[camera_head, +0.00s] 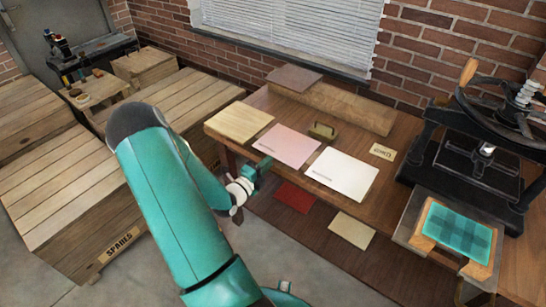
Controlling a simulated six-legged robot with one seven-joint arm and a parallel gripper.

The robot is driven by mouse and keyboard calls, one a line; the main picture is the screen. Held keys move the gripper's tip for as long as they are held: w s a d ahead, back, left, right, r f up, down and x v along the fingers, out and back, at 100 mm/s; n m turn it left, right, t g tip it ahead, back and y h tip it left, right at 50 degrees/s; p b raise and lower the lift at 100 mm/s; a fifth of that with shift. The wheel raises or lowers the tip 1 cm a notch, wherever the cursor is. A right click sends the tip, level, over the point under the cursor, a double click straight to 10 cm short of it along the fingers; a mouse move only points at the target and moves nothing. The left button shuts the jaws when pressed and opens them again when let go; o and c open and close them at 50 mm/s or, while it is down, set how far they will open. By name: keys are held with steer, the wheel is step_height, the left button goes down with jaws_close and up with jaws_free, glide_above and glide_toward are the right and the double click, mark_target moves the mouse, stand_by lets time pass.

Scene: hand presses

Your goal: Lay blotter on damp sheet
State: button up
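A pink sheet (287,146), which looks like blotting paper, lies flat on the wooden table. A white sheet (342,174) with faint small print at its left corner lies to its right, apart from it. I cannot tell from its surface whether it is damp. My gripper (262,168) is at the table's front edge, just left of and below the pink sheet's near corner. Its fingers are small and partly hidden by the wrist, so I cannot tell whether they are open or shut. No sheet shows in it.
A tan board (239,122) lies left of the pink sheet. A block with a handle (323,131) and a small card (382,152) lie behind. Red (294,197) and cream (352,230) sheets lie below. A black press (475,150) and a teal checked panel (457,232) stand right.

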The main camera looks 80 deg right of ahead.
mark_target(273, 152)
steer(key=shift+x, duration=2)
jaws_close()
steer(key=shift+r, duration=1.5)
steer(key=r+v, duration=0.3)
steer(key=v, duration=1.9)
steer(key=shift+w, duration=0.15)
